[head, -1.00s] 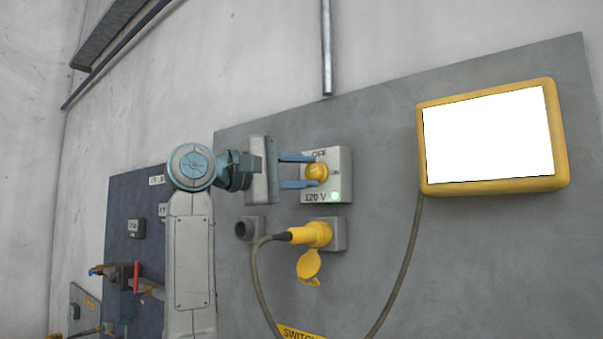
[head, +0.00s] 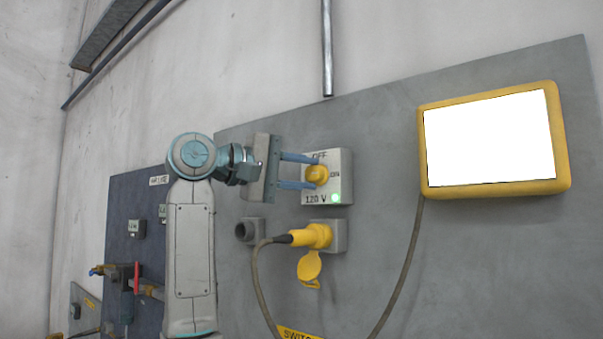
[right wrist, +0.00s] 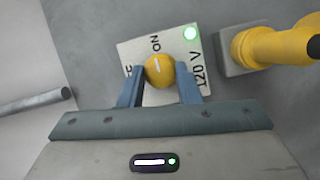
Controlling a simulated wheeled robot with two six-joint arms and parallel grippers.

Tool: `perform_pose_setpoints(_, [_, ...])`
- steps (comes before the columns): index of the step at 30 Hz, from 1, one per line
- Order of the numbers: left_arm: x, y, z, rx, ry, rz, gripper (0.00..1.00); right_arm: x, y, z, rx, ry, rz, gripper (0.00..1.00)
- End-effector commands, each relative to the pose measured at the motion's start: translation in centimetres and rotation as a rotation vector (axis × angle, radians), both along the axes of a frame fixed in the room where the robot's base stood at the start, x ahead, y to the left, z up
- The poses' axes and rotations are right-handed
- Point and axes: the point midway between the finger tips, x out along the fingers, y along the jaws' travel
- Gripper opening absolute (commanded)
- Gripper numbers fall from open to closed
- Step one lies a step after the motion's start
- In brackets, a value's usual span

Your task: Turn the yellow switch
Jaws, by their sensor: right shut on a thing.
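The yellow switch (head: 317,175) is a round knob on a pale box (head: 341,187) marked OFF, ON and 120 V. A green light (head: 337,197) glows at the box's lower right corner. My right gripper (head: 309,172) comes from the left, with one blue finger above the knob and one below. In the right wrist view the fingers flank the yellow knob (right wrist: 159,70), shut on it. A short pale mark shows on the knob's face. The left finger partly hides the OFF label. My left gripper is not in view.
A yellow plug (head: 311,236) with a hanging yellow cap (head: 309,267) sits just below the box. Its cable loops down and up to a yellow-framed screen (head: 490,140) at the right. A grey round socket (head: 246,231) is left of the plug.

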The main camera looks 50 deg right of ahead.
Motion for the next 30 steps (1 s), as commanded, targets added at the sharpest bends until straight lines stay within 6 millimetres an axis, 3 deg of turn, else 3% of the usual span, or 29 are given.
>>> perform_pose_setpoints(1, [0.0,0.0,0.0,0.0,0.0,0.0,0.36,0.0,0.0,0.2,-0.004,-0.001,0.001,0.32])
perform_pose_setpoints(4, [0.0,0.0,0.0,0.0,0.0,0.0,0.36,0.0,0.0,0.1,-0.002,0.0,0.001,0.52])
perform_pose_setpoints(16, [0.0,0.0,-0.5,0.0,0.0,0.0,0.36,0.3,0.8,-0.1,0.0,0.001,0.003,0.52])
perform_pose_setpoints(30, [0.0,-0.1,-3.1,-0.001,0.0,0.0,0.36,2.9,8.9,0.2,-0.001,0.0,0.003,0.52])
